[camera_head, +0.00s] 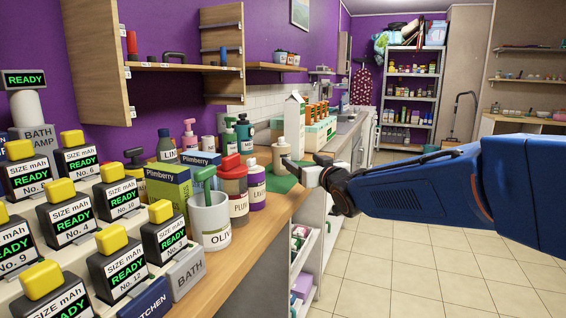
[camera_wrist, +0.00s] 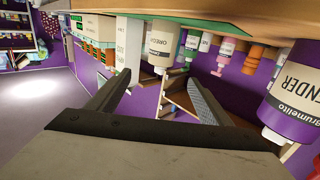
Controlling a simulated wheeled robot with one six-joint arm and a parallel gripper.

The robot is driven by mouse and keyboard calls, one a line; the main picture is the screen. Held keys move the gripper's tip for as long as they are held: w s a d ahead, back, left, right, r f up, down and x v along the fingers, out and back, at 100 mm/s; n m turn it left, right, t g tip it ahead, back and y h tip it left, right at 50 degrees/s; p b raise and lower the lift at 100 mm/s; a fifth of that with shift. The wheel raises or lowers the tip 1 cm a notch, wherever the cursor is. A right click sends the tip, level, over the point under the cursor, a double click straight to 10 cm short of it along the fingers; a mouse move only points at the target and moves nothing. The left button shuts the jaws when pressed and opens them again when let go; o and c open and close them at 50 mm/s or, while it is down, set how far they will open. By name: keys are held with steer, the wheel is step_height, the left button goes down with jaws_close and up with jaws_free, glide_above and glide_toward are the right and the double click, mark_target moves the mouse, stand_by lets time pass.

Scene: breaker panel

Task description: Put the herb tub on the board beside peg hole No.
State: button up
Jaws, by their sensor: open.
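A cream herb tub with a dark label reading like "OREGANO" (camera_wrist: 162,44) appears inverted in the wrist view, ahead of and between my open fingers. A cream tub, apparently the same one, stands on the counter (camera_head: 281,156) in the head view, just behind my fingertips. My gripper (camera_head: 291,171) reaches in from the right at the counter edge; in the wrist view (camera_wrist: 158,95) its fingers are apart with nothing between them. Whether a finger touches the tub cannot be told.
A lavender jar (camera_head: 256,185) stands close to my gripper, large at the right of the wrist view (camera_wrist: 296,92). A plum jar (camera_head: 233,190) and an olive mug (camera_head: 209,220) stand nearer. Several yellow-topped READY blocks (camera_head: 120,265) fill the left. Open tiled floor (camera_head: 400,260) lies right.

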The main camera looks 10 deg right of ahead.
glide_toward(281, 146)
steer(key=w, duration=0.2)
steer(key=w+f, duration=0.1)
steer(key=w, duration=0.2)
steer(key=shift+w+f, duration=0.2)
steer(key=shift+w+a+r, duration=0.1)
steer(key=shift+w+a, duration=0.1)
steer(key=shift+w, duration=0.8)
steer(key=shift+w+a+r, duration=0.1)
steer(key=shift+w+a, duration=0.05)
steer(key=shift+w, duration=0.85)
steer(key=shift+w+a+r, duration=0.1)
steer(key=shift+w+a, duration=0.1)
steer(key=shift+w, duration=0.85)
steer(key=c, duration=1.3)
steer(key=shift+c, duration=0.2)
